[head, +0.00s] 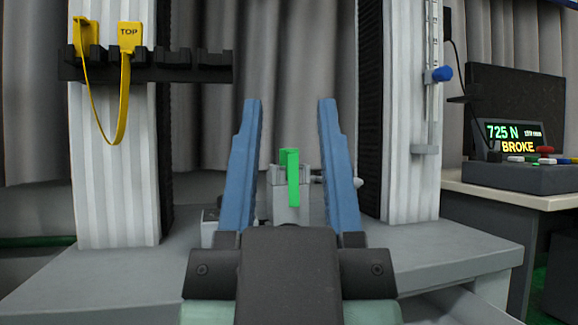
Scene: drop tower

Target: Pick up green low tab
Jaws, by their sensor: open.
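The green low tab (291,176) is a small upright bright green strip near the middle of the head view. It appears to sit at a grey fixture (288,208) low between two pale columns. My gripper (290,102) is open, its two blue fingers spread wide on either side of the tab in the picture. No contact between the fingers and the tab is visible. How far the tab lies beyond the fingers is hard to tell. The lower part of the fixture is hidden behind my dark gripper body.
Pale ribbed columns stand at left (114,150) and right (405,110) on a grey base (440,240). A yellow strap marked TOP (129,38) hangs on a dark rack (150,72). A blue knob (442,73) is on the right column. A console (515,135) reading "725 N BROKE" stands at far right.

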